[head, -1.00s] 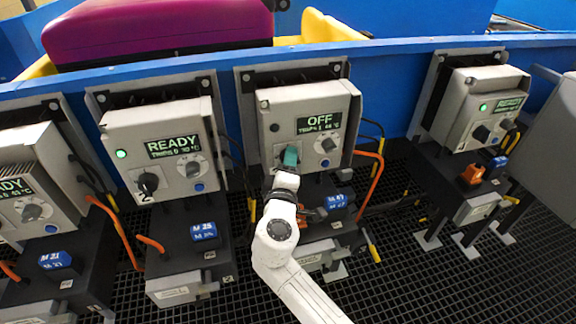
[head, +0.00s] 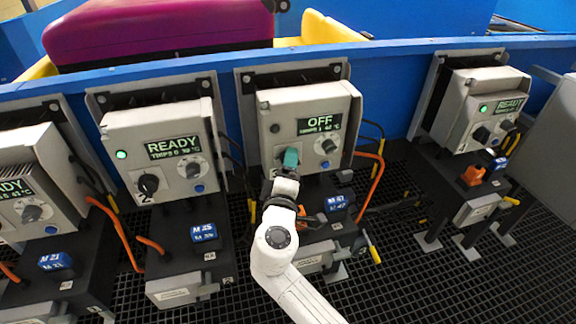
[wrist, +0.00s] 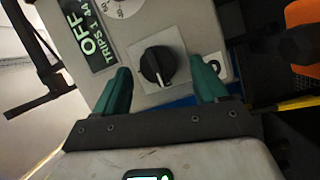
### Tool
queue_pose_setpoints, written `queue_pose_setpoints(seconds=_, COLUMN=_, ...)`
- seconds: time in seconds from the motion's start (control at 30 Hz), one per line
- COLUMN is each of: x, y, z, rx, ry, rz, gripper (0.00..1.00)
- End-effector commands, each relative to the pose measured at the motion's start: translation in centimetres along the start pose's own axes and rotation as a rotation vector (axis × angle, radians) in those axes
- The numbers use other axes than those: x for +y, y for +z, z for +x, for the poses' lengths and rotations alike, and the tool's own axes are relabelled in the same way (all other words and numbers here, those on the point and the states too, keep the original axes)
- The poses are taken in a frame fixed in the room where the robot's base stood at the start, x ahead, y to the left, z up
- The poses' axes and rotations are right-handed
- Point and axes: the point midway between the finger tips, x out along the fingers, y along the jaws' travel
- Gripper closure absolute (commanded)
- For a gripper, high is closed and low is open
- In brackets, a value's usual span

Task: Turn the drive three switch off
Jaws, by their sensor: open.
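The drive three box (head: 308,115) is the grey one in the middle of the head view. Its display (head: 319,124) reads OFF and its status lamp is dark. Its black rotary switch (wrist: 157,66) shows in the wrist view, with its pointer line running roughly along the picture's vertical. My gripper (head: 290,158) is in front of the lower left of this box and hides the switch in the head view. In the wrist view my gripper (wrist: 162,90) is open, with one green finger on each side of the knob and visible gaps between.
Drive boxes reading READY with green lamps stand to the left (head: 160,145) and right (head: 487,112). Blue terminal blocks (head: 204,232) sit below the boxes. Orange cables (head: 376,180) hang beside the middle box. A blue conveyor wall runs behind, above dark floor grating.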

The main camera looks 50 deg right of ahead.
Motion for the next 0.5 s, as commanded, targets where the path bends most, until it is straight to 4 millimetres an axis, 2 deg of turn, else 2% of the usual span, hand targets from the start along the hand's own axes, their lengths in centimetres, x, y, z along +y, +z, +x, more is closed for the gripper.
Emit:
queue_pose_setpoints(seconds=0.3, x=-0.1, y=0.0, z=-6.1, rx=0.004, ry=-0.001, rz=-0.001, gripper=0.28)
queue_pose_setpoints(seconds=0.5, x=0.0, y=0.0, z=-8.7, rx=0.002, ry=0.0, rz=0.001, gripper=0.28)
